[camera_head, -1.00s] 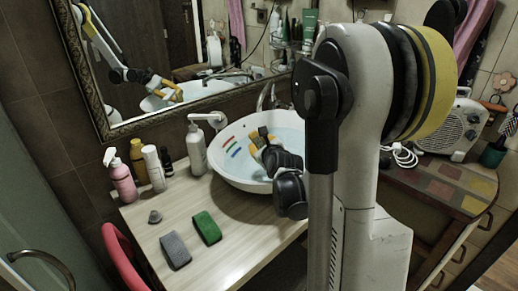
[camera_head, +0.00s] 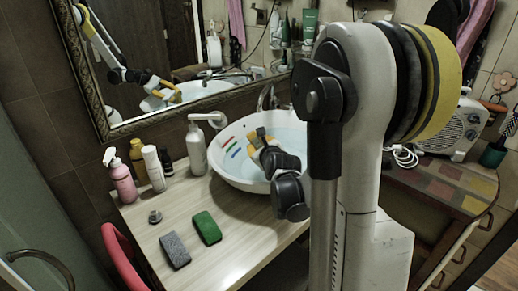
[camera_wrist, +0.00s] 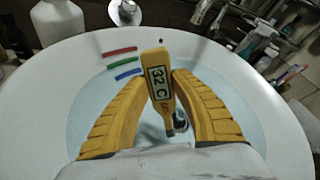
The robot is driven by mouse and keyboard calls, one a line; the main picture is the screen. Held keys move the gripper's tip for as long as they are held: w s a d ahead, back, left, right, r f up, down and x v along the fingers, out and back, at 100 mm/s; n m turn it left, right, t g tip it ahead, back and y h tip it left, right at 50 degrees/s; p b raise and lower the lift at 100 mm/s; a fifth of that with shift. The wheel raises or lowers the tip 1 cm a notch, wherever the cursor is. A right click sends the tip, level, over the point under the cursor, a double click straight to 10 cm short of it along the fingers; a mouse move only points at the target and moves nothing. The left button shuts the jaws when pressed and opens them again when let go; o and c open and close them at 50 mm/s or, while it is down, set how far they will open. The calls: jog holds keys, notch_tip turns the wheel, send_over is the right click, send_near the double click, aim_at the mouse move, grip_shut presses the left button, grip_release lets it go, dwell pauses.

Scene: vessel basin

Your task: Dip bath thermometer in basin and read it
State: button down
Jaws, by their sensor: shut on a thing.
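The bath thermometer (camera_wrist: 158,88) is a flat yellow-orange stick with a display that reads "32 C" in the wrist view. My gripper (camera_wrist: 163,76) has its two yellow fingers closed on either side of it. The thermometer's dark lower end points down into the basin; how deep it sits in the water is hard to tell. The white round basin (camera_wrist: 50,95) holds pale blue water and also shows in the head view (camera_head: 223,170). There my gripper (camera_head: 260,138) is inside the basin's outline, and the thermometer is hard to make out.
Red, green and blue strips (camera_wrist: 122,62) lie at the basin's left side. A metal faucet (camera_wrist: 245,35) stands behind it. A white pump bottle (camera_head: 196,150), several other bottles, a grey sponge (camera_head: 174,250) and a green sponge (camera_head: 207,228) are on the wooden counter (camera_head: 185,205).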

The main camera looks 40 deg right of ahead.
jog(key=shift+d, duration=0.45)
jog(key=shift+a, duration=0.2)
jog(key=shift+a, duration=0.45)
jog(key=shift+d, duration=0.2)
jog(key=shift+d, duration=0.45)
jog(key=shift+a, duration=0.1)
jog(key=shift+a, duration=0.55)
